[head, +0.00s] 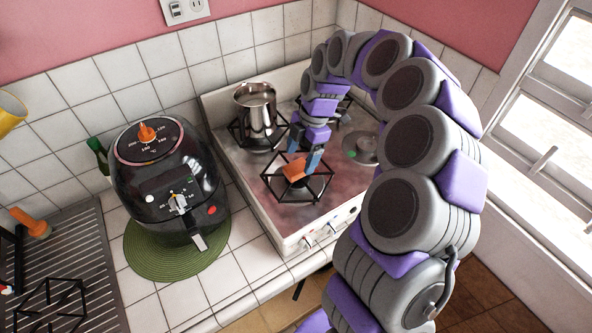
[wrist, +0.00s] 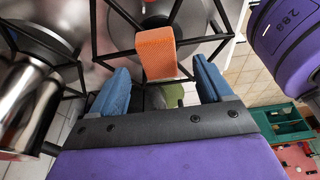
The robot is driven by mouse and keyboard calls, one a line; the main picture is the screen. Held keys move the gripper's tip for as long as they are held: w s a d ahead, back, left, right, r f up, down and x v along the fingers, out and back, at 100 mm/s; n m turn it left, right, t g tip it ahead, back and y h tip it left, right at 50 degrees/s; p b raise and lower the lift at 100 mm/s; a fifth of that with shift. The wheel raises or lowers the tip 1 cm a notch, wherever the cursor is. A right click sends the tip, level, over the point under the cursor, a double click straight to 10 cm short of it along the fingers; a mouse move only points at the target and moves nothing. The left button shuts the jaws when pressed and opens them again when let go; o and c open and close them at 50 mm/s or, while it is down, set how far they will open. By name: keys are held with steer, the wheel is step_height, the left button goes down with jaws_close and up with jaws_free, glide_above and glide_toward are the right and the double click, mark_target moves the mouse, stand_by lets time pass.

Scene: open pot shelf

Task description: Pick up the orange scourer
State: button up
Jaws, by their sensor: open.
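The orange scourer (head: 295,168) lies on the front burner grate (head: 322,187) of the stove. In the wrist view the scourer (wrist: 156,52) is a rough orange block just beyond and between my fingertips. My gripper (head: 305,162) reaches down over the stove, close to the scourer. In the wrist view its two blue fingers (wrist: 162,80) are apart, with one on each side of the scourer's near end. I cannot tell whether either finger touches it. Part of the scourer is hidden by a finger in the head view.
A steel pot (head: 257,118) stands on the back left burner. A black air fryer (head: 170,180) sits on a green round mat (head: 150,262) left of the stove. A round lid-like disc (head: 362,147) lies at the stove's right. A window is at far right.

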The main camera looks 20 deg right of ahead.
mark_target(297, 166)
steer(key=x, duration=0.3)
steer(key=shift+w+f+b, duration=0.1)
steer(key=shift+f+b, duration=0.2)
steer(key=shift+f, duration=0.1)
steer(key=shift+a+r, duration=0.1)
steer(key=shift+c, duration=0.3)
steer(key=shift+c, duration=0.7)
steer(key=c, duration=1)
steer(key=shift+r, duration=0.1)
